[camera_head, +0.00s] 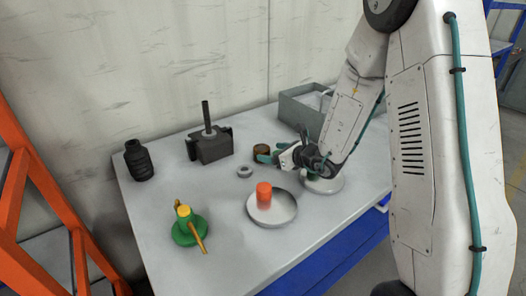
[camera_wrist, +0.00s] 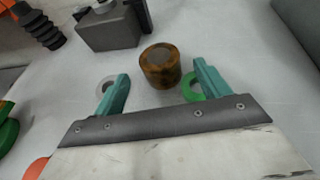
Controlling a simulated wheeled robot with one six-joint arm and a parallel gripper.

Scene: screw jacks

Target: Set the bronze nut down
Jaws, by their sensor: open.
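The bronze nut (camera_head: 261,150), a short brown-gold cylinder with a dark top, appears to stand upright on the grey table. In the wrist view the nut (camera_wrist: 160,68) is just beyond my fingertips, centred roughly between them. My gripper (camera_head: 284,146) is low over the table, just right of the nut in the head view. Its two teal fingers (camera_wrist: 161,75) are spread wide in the wrist view, with a visible gap on each side of the nut. Nothing is held. Whether a finger touches the nut cannot be told in the head view.
A grey ring (camera_head: 244,171) lies left of the nut; a green ring (camera_wrist: 188,84) is partly behind my right-hand finger. A dark jack housing (camera_head: 210,146), black bellows (camera_head: 138,161), grey bin (camera_head: 296,110), orange cylinder on a dish (camera_head: 279,215) and green-yellow jack (camera_head: 189,229) stand around.

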